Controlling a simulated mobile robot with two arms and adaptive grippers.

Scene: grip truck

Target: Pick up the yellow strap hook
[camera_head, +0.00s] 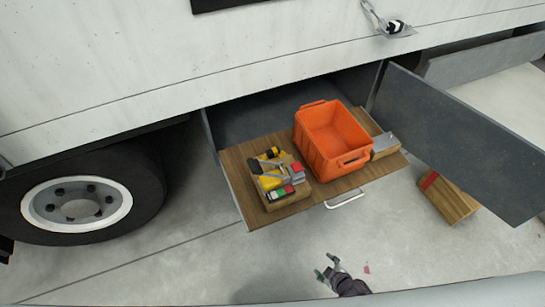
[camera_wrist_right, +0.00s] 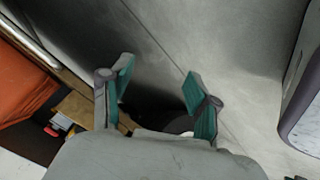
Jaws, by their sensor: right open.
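A small wooden box (camera_head: 288,201) on the pulled-out drawer holds several mixed items. Among them are yellow pieces, one at the back (camera_head: 272,153) and one at the front left (camera_head: 270,183); which of them is the yellow strap hook I cannot tell at this size. My right gripper (camera_head: 327,267) is open and empty over the concrete floor, in front of the drawer and apart from the box. In the right wrist view its green-padded fingers (camera_wrist_right: 160,76) are spread with nothing between them. My left gripper is not in view.
An orange crate (camera_head: 322,160) stands right of the box on the wooden drawer floor (camera_head: 245,178). The drawer has a metal handle (camera_head: 345,200). An open grey door panel (camera_head: 460,140) juts out at right. A wooden block (camera_head: 450,197) lies on the floor. A wheel (camera_head: 80,200) is at left.

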